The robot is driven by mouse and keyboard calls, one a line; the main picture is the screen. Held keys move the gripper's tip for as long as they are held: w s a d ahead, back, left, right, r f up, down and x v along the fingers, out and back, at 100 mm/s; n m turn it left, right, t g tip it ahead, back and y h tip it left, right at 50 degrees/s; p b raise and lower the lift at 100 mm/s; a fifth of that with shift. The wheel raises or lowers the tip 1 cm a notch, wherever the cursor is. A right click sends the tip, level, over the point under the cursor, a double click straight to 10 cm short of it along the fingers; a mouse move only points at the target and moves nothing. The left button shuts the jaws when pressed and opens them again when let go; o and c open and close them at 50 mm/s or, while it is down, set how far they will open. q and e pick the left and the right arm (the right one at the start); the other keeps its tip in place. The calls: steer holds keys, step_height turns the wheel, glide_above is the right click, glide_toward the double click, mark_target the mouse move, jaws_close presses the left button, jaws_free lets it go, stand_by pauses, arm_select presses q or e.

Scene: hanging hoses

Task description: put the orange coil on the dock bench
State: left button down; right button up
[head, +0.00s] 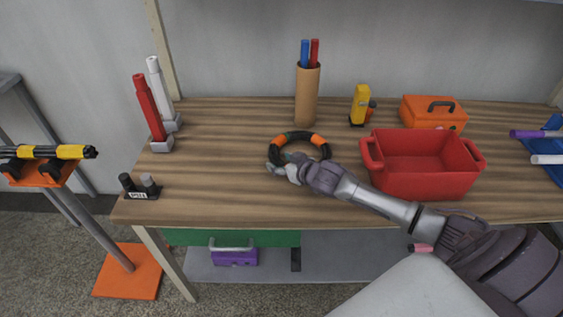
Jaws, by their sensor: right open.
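The orange coil (320,141) is a ring with orange and black sections, seen on the wooden-topped bench (220,165), left of the red bin. I cannot tell whether this is the dock bench. My right gripper (277,168) is open at the coil's near left edge, and hides a small part of it. I cannot tell whether its fingers touch the coil. My left gripper is not in view.
A red bin (424,192) stands close beside my right arm. Behind are a tan cylinder (307,97) with blue and red rods, a yellow tool (360,104) and an orange case (433,112). The left-middle of the bench top is clear.

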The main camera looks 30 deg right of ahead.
steer(key=v, duration=1)
steer(key=shift+s+r, duration=0.1)
steer(key=shift+s, duration=0.05)
steer(key=shift+v, duration=0.85)
